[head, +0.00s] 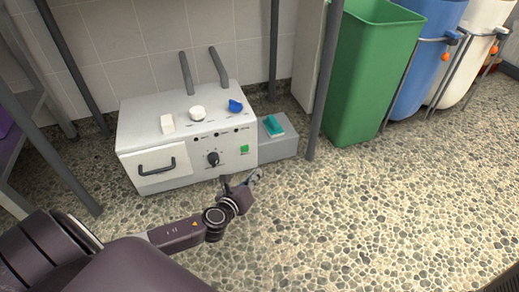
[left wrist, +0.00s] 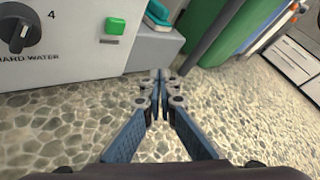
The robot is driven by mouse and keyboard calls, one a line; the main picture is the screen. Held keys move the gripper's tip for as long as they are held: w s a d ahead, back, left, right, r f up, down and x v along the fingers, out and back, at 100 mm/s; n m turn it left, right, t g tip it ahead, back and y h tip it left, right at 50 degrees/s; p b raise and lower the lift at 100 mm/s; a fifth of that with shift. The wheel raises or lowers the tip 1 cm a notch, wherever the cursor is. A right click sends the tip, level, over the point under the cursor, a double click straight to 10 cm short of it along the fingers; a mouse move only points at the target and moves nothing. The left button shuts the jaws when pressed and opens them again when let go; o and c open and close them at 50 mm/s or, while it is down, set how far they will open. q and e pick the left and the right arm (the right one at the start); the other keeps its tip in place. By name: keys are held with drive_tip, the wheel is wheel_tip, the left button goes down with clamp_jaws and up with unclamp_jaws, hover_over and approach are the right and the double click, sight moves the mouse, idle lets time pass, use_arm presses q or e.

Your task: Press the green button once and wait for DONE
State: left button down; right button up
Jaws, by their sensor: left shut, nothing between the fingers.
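The green button (head: 244,149) is a small square on the front of a white box-shaped machine (head: 200,170), right of a black dial (head: 213,158). In the left wrist view the green button (left wrist: 115,27) is at the upper left, with the dial (left wrist: 19,30) beside it. My left gripper (head: 256,176) is shut and empty, in front of the machine, below and right of the button in the head view. In the left wrist view the closed fingertips (left wrist: 161,76) are apart from the button. Small dark indicators line the panel; their labels are too small to read. My right gripper is not in view.
A grey block (head: 285,147) with a teal item (head: 273,125) stands right of the machine. A grey post (head: 325,80) rises beside it. Green (head: 365,80), blue (head: 425,60) and white (head: 480,60) bins stand at the right. The pebbled floor ahead is clear.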

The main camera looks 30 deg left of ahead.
sight(245, 149)
use_arm(q)
drive_tip(key=shift+s+a+f, duration=0.15)
drive_tip(key=shift+a+f, duration=0.1)
drive_tip(key=shift+f, duration=0.05)
drive_tip(key=w+a+b, duration=0.2)
drive_tip(key=w+a, duration=0.3)
drive_tip(key=a, duration=0.1)
drive_tip(key=shift+w+a, duration=0.35)
drive_tip(key=shift+w+a, duration=0.1)
idle(1.5)
drive_tip(key=shift+w+a, duration=0.2)
